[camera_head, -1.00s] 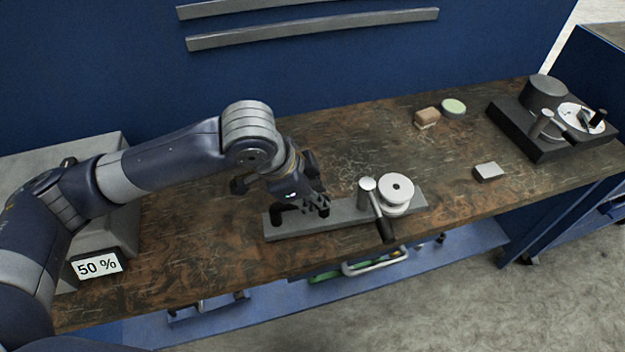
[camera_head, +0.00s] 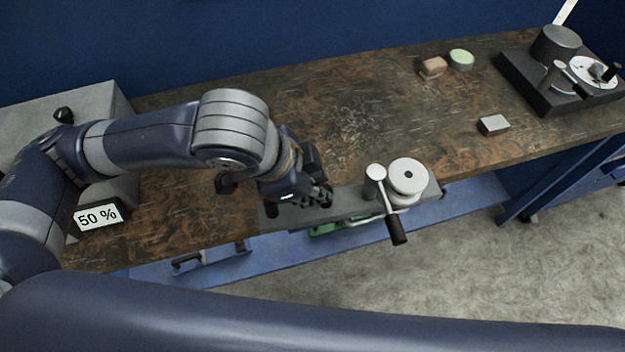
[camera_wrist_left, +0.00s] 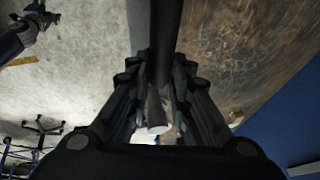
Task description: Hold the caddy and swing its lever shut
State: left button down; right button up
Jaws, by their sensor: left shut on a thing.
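The caddy is a grey bar (camera_head: 345,203) with a white round disc (camera_head: 408,176) at its right end. Its lever (camera_head: 385,195) starts at a silver post beside the disc. The lever's black grip (camera_head: 398,229) points toward me, past the bar's front side. My left gripper (camera_head: 325,195) is at the bar's left end. In the left wrist view it is shut around a black handle (camera_wrist_left: 165,50) with a pale end. My right gripper (camera_wrist_left: 38,17) shows small at the upper left of that view, apart from the caddy; its jaw state is unclear.
The caddy overlaps the worn bench's (camera_head: 370,120) front edge. A grey block (camera_head: 494,125), brown block (camera_head: 433,67) and green-topped disc (camera_head: 461,58) lie farther back. A dark instrument (camera_head: 550,90) stands at right, a 50 % sign (camera_head: 97,216) at left. My blue arm link crosses the bottom.

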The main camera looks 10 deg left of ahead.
pick_arm(q)
jog(key=shift+w+r, duration=0.1)
jog(key=w+f+p, duration=0.1)
jog(key=w+f, duration=0.1)
jog(key=w, duration=0.6)
jog(key=w+a+f, duration=0.1)
jog(key=w, duration=0.7)
jog(key=shift+a+f+p, duration=0.2)
jog(key=shift+f+p, duration=0.15)
jog(key=shift+p, duration=0.05)
dwell(1.2)
jog(key=shift+s+f, duration=0.1)
jog(key=shift+f, duration=0.45)
dwell(0.6)
jog(key=shift+s+f, duration=0.1)
jog(key=shift+f, duration=0.05)
dwell(0.4)
jog(key=shift+a, duration=0.1)
